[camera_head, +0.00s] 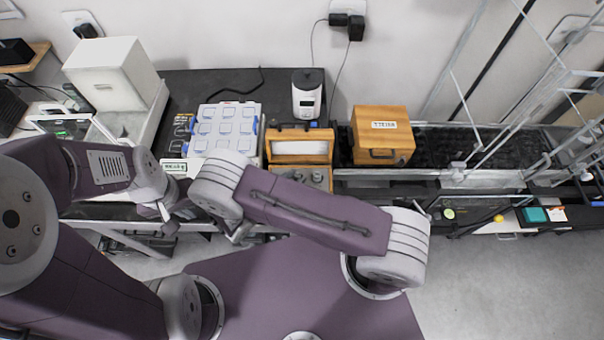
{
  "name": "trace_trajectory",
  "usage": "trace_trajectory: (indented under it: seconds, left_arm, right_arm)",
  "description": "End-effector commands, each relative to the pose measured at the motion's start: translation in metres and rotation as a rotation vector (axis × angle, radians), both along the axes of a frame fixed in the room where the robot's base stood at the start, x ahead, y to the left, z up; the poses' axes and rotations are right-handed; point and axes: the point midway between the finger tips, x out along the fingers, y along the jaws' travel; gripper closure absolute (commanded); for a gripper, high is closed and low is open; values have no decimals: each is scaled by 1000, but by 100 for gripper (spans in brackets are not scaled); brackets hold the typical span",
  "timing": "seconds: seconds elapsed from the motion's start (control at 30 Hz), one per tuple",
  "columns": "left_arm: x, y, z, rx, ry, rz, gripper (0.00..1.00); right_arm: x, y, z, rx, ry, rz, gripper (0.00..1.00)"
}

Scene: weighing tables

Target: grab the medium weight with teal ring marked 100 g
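An open wooden case (302,147) stands at the front of the dark bench, with a few small grey metal weights at its front, one of them a round weight (317,177). I cannot make out a teal ring or a 100 g mark; my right arm hides part of the case's front. My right gripper (238,234) points down in front of the bench, left of and nearer than the case. My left gripper (168,222) is further left, also near the bench's front edge. No held object shows at either; their finger gaps are too small to judge.
A tray of clear-lidded boxes (226,128) sits left of the case. A closed wooden box (382,135) stands to its right, a white cylindrical device (307,95) behind. A white balance-like cabinet (112,74) is at the far left. Metal rails (480,150) crowd the right.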

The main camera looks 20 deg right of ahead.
Motion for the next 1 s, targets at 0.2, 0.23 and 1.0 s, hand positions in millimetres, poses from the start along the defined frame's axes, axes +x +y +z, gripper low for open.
trace_trajectory:
  seconds: [0.2, 0.23, 1.0]
  left_arm:
    - [0, 0, 0, 0, 0, 0, 100]
    - [0, 0, 0, 0, 0, 0, 100]
    - [0, 0, 30, 0, 0, 0, 100]
  right_arm:
    - [0, 1, 0, 0, 0, 0, 100]
    - [0, 1, 0, 1, 1, 0, 100]
    - [3, 2, 40, 2, -1, -12, 100]
